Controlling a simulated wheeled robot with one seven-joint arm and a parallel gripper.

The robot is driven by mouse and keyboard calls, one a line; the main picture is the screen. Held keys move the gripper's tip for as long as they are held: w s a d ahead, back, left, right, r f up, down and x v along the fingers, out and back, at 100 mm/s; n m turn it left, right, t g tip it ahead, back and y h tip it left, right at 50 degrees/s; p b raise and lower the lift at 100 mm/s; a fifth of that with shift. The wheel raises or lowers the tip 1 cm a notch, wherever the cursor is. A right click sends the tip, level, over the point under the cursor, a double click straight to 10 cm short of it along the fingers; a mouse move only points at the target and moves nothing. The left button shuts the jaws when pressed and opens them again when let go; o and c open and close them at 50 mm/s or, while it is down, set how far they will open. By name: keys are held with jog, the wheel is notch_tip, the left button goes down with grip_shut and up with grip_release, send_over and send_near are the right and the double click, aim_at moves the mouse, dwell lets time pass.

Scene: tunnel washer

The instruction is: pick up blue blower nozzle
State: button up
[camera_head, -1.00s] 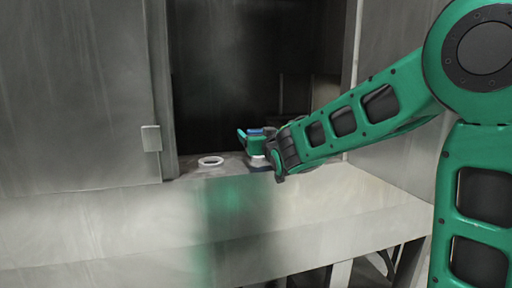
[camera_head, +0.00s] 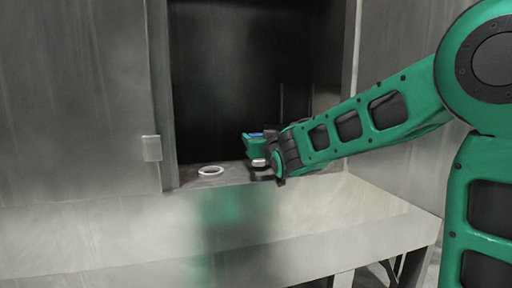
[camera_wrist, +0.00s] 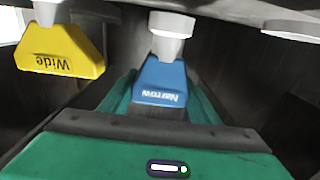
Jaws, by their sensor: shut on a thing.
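The blue blower nozzle (camera_wrist: 160,82) is a flared piece with the upside-down label "Narrow" and a white neck, in the middle of the wrist view. My gripper (camera_head: 259,150) is shut on it. In the camera_head view, only a small bit of blue (camera_head: 258,135) shows at the top between my green fingers, and a white part shows below them. My gripper is at the front ledge of the dark opening. The fingers hide much of the nozzle in the camera_head view.
A yellow nozzle (camera_wrist: 60,50) labelled "Wide" is at the left in the wrist view. A white ring (camera_head: 210,171) lies on the ledge left of my gripper. A metal door panel (camera_head: 80,100) stands left of the opening. The dark opening (camera_head: 235,80) behind looks clear.

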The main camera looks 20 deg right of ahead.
jog(key=r, duration=0.2)
jog(key=a+r, duration=0.1)
jog(key=shift+s, duration=0.3)
jog(key=s+a+r, duration=0.6)
jog(key=a, duration=0.2)
jog(key=shift+s+a+r, duration=0.15)
jog(key=shift+s+a, duration=0.05)
jog(key=shift+a, duration=0.05)
